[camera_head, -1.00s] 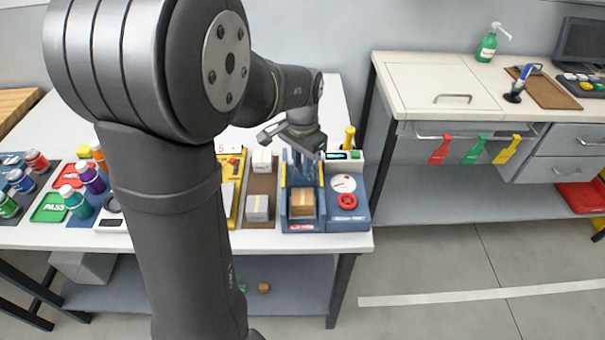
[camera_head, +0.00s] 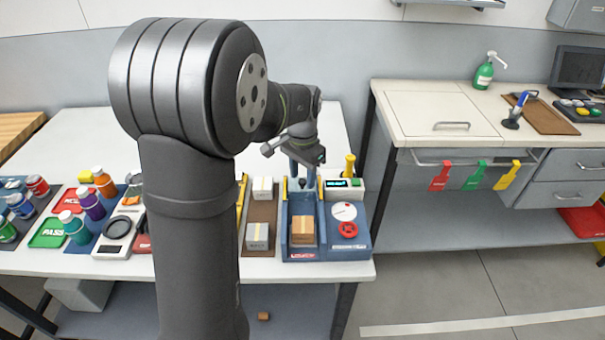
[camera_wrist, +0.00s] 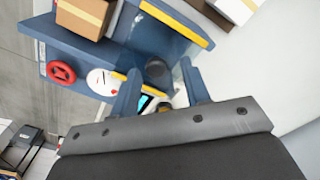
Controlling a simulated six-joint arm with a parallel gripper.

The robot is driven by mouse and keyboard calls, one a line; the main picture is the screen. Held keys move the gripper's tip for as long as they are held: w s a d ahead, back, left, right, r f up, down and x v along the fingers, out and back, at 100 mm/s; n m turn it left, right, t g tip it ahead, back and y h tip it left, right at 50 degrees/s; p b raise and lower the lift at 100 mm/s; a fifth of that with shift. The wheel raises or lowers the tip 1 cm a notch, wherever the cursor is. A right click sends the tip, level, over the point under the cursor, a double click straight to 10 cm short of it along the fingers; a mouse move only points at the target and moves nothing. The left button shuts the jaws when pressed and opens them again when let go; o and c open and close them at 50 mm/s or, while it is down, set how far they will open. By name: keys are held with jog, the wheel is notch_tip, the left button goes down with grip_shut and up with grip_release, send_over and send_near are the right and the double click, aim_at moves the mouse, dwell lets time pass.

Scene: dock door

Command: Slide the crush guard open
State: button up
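The blue press station (camera_head: 285,244) stands near the right end of the white bench. Its side walls have yellow top edges, which also show in the wrist view (camera_wrist: 175,22). A tan taped box (camera_head: 302,231) sits in its front bay, uncovered from above. I cannot clearly make out a separate crush guard panel. My gripper (camera_head: 303,178) is above the back of the station. In the wrist view its two blue fingers (camera_wrist: 160,85) are spread apart with nothing held between them. A dark round part (camera_wrist: 155,69) of the station shows beyond the fingers; contact cannot be told.
A red knob (camera_head: 347,229) and a small display box (camera_head: 344,188) are right of the bay. A yellow post (camera_head: 349,165) stands behind. Grey boxes (camera_head: 257,236) stand to the left. A second counter (camera_head: 430,100) is across a gap at right.

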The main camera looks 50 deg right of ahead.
notch_tip(320, 180, up, 17)
jog(key=shift+r, duration=0.2)
dwell(0.3)
dwell(0.5)
notch_tip(320, 180, down, 18)
jog(key=shift+r, duration=0.25)
dwell(0.3)
jog(key=shift+r, duration=0.1)
